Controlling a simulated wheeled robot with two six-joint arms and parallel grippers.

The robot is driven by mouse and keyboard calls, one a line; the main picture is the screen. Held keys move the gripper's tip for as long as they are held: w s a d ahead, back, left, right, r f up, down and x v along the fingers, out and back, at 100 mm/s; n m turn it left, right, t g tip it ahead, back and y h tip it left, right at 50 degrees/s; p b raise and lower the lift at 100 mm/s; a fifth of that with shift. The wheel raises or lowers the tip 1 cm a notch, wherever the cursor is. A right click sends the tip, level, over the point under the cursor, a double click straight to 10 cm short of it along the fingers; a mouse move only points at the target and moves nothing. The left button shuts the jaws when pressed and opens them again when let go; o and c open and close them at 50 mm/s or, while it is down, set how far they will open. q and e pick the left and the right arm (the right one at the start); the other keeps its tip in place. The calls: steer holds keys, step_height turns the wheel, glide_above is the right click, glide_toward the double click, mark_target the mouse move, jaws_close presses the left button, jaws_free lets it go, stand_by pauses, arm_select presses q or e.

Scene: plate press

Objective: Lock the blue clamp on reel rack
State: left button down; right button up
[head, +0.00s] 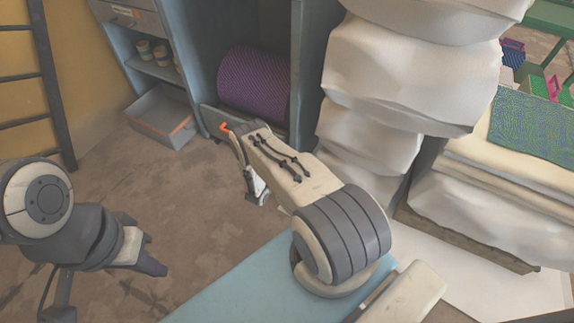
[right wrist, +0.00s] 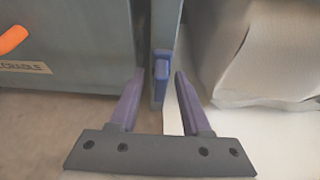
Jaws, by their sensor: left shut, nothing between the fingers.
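The grey-blue reel rack (head: 303,75) holds a purple roll (head: 258,82) in the head view. In the right wrist view, a small blue clamp (right wrist: 161,66) sits on the narrow upright edge of the rack (right wrist: 165,30). My right gripper (right wrist: 158,80) is open, with its purple fingers on either side of the clamp's line and no visible grip on it. In the head view the clamp cannot be made out, and my right arm covers part of the rack. My left gripper (head: 153,266) is shut and empty over the floor at left.
White wrapped stacks (head: 390,90) stand right beside the rack, close to my right arm. A grey drawer or bin (head: 163,116) sits low at the rack's left. A dark ladder (head: 50,90) leans at far left. The brown floor between is clear.

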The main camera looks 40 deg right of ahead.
steer(key=p+v, duration=0.4)
steer(key=v, duration=0.6)
steer(key=shift+a+r, duration=0.15)
